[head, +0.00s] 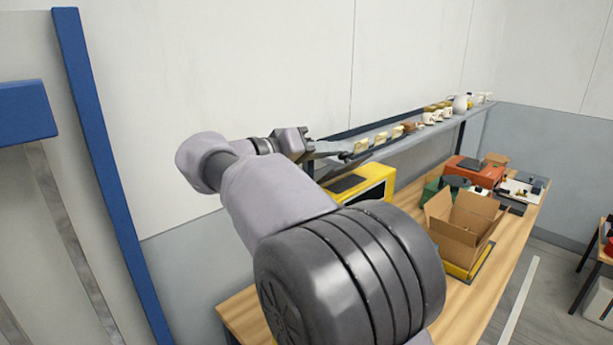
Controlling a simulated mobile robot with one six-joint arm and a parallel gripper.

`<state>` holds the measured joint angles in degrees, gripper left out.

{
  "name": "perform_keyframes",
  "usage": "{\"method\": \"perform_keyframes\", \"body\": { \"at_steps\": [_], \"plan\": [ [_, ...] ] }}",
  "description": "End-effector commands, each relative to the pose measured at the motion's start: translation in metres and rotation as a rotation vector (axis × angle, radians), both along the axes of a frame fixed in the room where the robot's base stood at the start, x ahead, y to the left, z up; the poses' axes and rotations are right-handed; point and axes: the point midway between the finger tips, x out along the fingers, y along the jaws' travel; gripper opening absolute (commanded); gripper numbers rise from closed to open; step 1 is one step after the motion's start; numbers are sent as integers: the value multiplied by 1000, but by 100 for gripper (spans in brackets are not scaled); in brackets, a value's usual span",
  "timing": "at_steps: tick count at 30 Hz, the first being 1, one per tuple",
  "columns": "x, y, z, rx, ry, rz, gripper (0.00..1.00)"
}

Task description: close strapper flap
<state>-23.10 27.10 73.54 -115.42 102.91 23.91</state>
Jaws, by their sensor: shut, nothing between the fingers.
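A yellow machine (388,181), which looks like the strapper, stands on the wooden bench behind my arm. It has a dark panel on top and a dark recess with a pale frame on its front. My arm hides its lower left part. I cannot make out which part is the flap, or how far it stands open. My gripper (343,151) is above and to the left of the machine, in front of the wall shelf. It is shut and empty, and looks apart from the machine.
A long wall shelf (388,146) with mugs and small boxes runs above the bench (484,290). An open cardboard box (462,228) stands right of the machine. Green and orange cases (468,170) stand behind it. A blue post (100,150) rises at left.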

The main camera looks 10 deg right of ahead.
Motion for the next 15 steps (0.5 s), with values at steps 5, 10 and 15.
{"method": "perform_keyframes", "body": {
  "at_steps": [5,10,15],
  "plan": [
    [-8,-6,-8,76,-114,0,0],
    [-14,-9,-8,134,-201,1,0],
    [-18,-12,-8,174,-262,1,0]
  ]
}}
